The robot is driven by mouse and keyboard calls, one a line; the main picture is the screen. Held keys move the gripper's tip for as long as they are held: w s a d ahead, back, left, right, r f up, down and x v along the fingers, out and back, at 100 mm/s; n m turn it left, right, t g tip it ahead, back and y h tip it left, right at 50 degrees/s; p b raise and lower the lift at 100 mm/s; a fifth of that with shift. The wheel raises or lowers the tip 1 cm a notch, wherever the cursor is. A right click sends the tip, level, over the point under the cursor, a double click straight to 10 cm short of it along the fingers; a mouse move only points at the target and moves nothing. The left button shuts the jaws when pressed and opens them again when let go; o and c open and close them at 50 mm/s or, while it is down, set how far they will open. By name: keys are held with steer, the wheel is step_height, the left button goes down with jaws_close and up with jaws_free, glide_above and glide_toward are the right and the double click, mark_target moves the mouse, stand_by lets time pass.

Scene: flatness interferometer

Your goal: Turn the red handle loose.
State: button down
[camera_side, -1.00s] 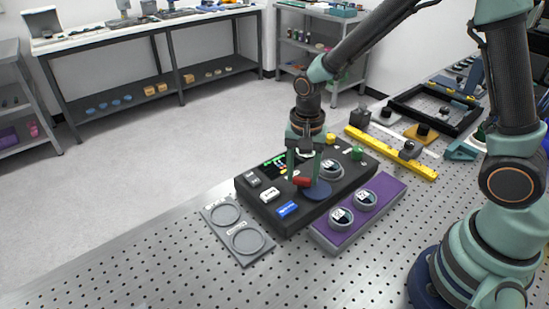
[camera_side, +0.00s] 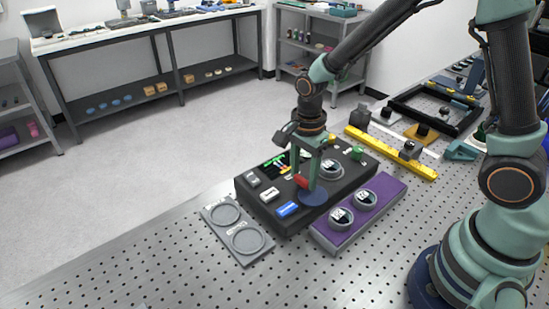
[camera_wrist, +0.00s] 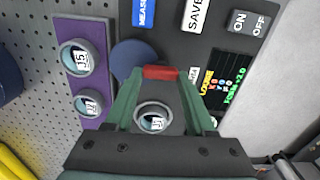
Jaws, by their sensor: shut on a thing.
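The red handle (camera_side: 301,181) is on the black instrument (camera_side: 266,212), above a blue round disc (camera_side: 314,198). My gripper (camera_side: 306,178) reaches down over the instrument with its fingers at the handle. In the wrist view the red handle (camera_wrist: 160,72) lies across between the two green fingertips, and my gripper (camera_wrist: 160,80) is shut on it. The blue disc (camera_wrist: 134,60) shows left of the handle there. A round labelled piece (camera_wrist: 153,118) sits in the instrument between the fingers in the wrist view.
A purple tray (camera_side: 384,187) with two round labelled pieces stands close to the right of the instrument. A grey tray (camera_side: 239,229) with two empty round recesses lies to its left. A yellow bar (camera_side: 390,152) lies behind. The perforated table's front is clear.

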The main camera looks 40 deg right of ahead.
steer(key=shift+r, duration=0.1)
stand_by(0.3)
steer(key=shift+c, duration=1.2)
jaws_free()
step_height(320, 180, up, 12)
steer(key=s+d+r+n+t, duration=0.5)
steer(key=s+n, duration=0.3)
steer(key=n, duration=0.9)
steer(key=shift+d+r+n+t, duration=0.25)
steer(key=shift+r+n+t, duration=0.05)
steer(key=shift+r, duration=0.35)
